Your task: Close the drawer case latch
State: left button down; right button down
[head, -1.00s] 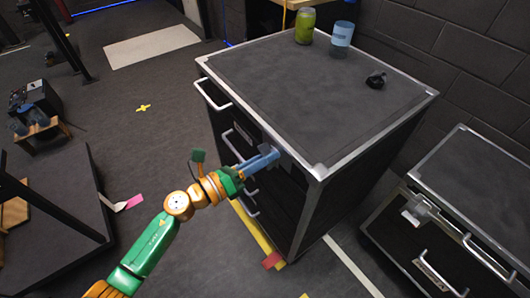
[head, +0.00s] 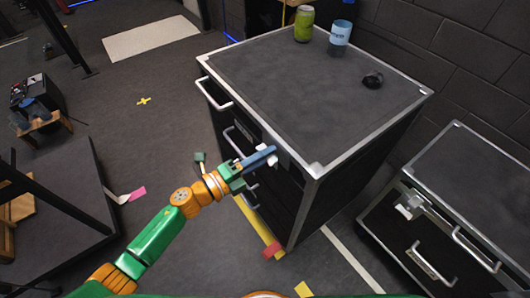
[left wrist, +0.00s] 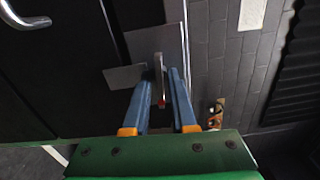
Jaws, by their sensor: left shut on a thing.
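The drawer case (head: 310,75) is a black cabinet with a grey top, metal edges and several bar handles on its front. Its metal latch (head: 285,159) is on the front near the top right corner, partly hidden by my gripper. My left gripper (head: 270,153) reaches it from the left. In the left wrist view, the blue fingers (left wrist: 158,82) are shut on the latch's thin lever (left wrist: 159,72), one on each side. The latch plate (left wrist: 160,40) shows behind them. My right gripper is in neither view.
A green can (head: 304,24), a blue-labelled cup (head: 340,38) and a small black object (head: 373,80) stand on the case top. A second, lower case (head: 478,190) with a latch (head: 408,206) is at right. A dark platform (head: 70,205) is at left.

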pick_arm(q)
jog(key=shift+n, duration=0.5)
jog(key=c, duration=1)
grip_release()
jog(key=shift+o, duration=0.2)
jog(key=v, duration=0.7)
